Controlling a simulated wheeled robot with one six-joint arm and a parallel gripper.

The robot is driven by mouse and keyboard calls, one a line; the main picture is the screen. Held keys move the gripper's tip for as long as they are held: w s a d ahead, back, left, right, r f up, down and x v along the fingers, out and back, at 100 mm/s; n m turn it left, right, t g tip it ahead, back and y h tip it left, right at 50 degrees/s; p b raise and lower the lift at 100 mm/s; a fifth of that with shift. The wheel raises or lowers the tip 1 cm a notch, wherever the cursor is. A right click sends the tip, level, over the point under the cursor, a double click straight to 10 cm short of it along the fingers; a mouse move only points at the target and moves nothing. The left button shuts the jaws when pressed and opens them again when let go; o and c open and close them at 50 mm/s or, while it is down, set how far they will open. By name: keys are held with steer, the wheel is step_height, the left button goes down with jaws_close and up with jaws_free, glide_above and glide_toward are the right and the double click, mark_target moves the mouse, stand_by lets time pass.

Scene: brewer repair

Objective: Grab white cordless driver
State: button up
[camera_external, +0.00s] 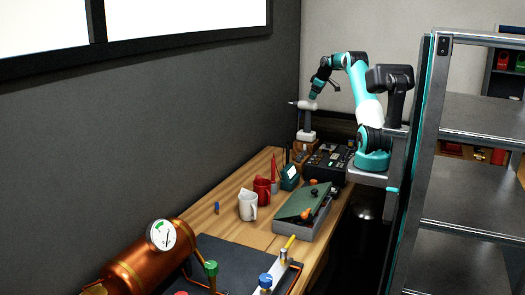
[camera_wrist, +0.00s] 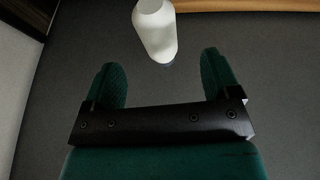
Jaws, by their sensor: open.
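The white cordless driver (camera_external: 306,120) stands upright at the far end of the wooden bench, with its nose pointing left. My gripper (camera_external: 314,94) is just above and slightly right of the driver's top; contact cannot be told in the external view. In the wrist view, my gripper (camera_wrist: 161,60) shows two green fingers spread apart with nothing between their pads. A white rounded part, apparently the driver (camera_wrist: 155,28), lies ahead of the fingertips, between their lines.
A black tray of small parts (camera_external: 326,160) sits right of the driver. A grey wall (camera_external: 190,130) runs along the left; metal shelves (camera_external: 470,205) stand right.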

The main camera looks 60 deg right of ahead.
mark_target(309, 105)
steer(key=p+x, duration=0.1)
steer(key=x, duration=0.2)
steer(key=shift+w+f, duration=0.2)
steer(key=p+x, duration=0.3)
steer(key=x, duration=0.1)
steer(key=shift+w+d+f, duration=0.15)
steer(key=shift+w+d, duration=0.05)
steer(key=shift+w, duration=0.05)
steer(key=shift+w+d+f+p, duration=0.15)
steer(key=shift+f+p, duration=0.15)
steer(key=shift+f, duration=0.15)
steer(key=shift+c, duration=0.4)
jaws_close()
steer(key=shift+r, duration=0.15)
